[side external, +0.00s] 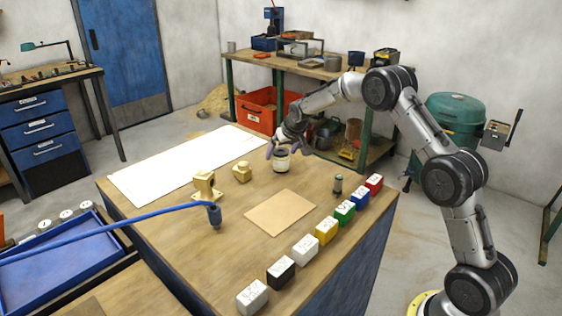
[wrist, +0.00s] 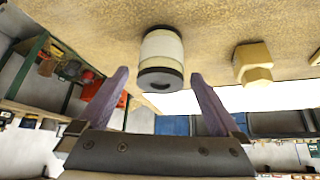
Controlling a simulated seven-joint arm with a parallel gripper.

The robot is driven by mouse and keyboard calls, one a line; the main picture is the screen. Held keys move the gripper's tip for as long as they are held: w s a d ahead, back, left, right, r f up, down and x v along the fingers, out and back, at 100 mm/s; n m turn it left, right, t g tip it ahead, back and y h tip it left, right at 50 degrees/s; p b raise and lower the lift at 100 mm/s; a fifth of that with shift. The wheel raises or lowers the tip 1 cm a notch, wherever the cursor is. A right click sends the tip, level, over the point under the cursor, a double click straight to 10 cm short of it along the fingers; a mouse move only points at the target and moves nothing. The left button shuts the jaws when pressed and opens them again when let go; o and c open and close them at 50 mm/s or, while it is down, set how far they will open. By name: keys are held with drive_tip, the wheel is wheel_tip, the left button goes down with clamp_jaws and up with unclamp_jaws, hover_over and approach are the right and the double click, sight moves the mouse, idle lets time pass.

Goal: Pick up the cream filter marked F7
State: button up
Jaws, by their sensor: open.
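The cream filter (side external: 281,162), a short cylinder with dark ends, stands upright on the wooden table near its far edge. In the wrist view the cream filter (wrist: 161,47) shows between and just beyond my fingertips, with clear gaps on both sides. No F7 marking is readable on it. My gripper (side external: 279,148) is open at the filter, with its purple fingers; it also shows in the wrist view (wrist: 159,73). I cannot tell how far the fingers reach around the filter.
A brass hex piece (wrist: 253,63) is right of the filter in the wrist view; a brass fitting (side external: 204,186) stands further left. A tan square sheet (side external: 280,213), a small dark cylinder (side external: 338,184) and a row of coloured blocks (side external: 327,230) are nearer. A blue hose (side external: 120,222) crosses the left.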

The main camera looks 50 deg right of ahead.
drive_tip(key=shift+w+d+f, duration=0.1)
drive_tip(key=shift+w+f, duration=0.3)
drive_tip(key=shift+f, duration=0.15)
drive_tip(key=c, duration=1.4)
drive_tip(key=shift+c, duration=0.2)
